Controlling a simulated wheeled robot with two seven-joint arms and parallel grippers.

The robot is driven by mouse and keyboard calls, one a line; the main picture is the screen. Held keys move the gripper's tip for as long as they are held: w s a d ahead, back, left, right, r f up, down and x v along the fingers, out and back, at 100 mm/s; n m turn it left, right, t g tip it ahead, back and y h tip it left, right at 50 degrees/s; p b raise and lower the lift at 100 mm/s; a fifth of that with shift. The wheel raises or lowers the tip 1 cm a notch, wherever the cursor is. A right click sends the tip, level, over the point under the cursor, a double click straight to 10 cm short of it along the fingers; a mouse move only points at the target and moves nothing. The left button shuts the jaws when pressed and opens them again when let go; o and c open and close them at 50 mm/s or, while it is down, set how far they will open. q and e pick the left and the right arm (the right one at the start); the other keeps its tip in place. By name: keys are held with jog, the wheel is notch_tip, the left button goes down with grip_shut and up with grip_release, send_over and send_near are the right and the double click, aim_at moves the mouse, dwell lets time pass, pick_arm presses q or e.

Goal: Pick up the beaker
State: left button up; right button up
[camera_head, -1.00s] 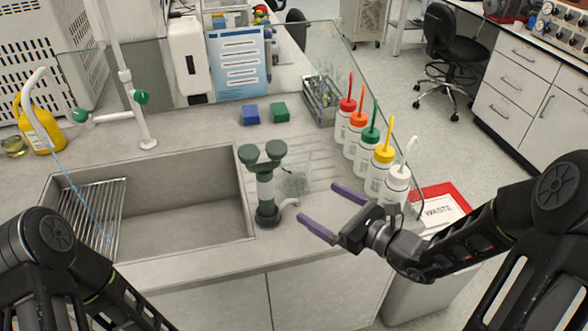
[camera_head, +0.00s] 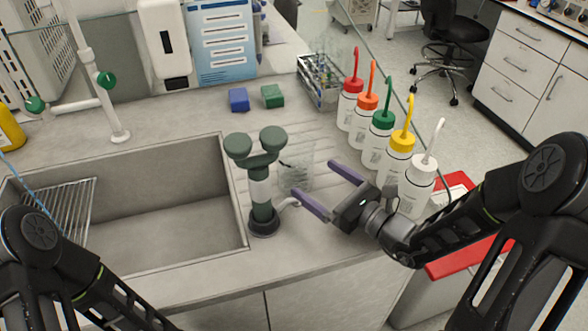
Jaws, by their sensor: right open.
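A clear glass beaker (camera_head: 297,166) stands on the ridged drainboard right of the sink, partly hidden behind the green eyewash fixture. My right gripper (camera_head: 312,184) is open, its two purple fingers pointing left towards the beaker. It is close in front and to the right of the beaker, and nothing is between the fingers as far as I can see. Whether a finger touches the beaker cannot be told. My left arm shows at the lower left, but its gripper is not in view.
The green eyewash fixture (camera_head: 262,190) stands left of the gripper, by the sink (camera_head: 150,215). Several wash bottles (camera_head: 382,140) stand in a row behind and right of the gripper. Blue (camera_head: 239,99) and green (camera_head: 273,96) blocks lie behind the beaker.

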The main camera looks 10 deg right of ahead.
aim_at(296, 164)
jog(key=shift+x, duration=1.25)
jog(key=p+x, duration=0.1)
jog(key=x, duration=0.4)
jog(key=shift+w+a, duration=0.1)
jog(key=shift+a, duration=0.05)
jog(key=shift+c, duration=0.2)
jog(key=shift+r, duration=0.1)
jog(key=c, duration=1.5)
jog(key=shift+c, duration=0.2)
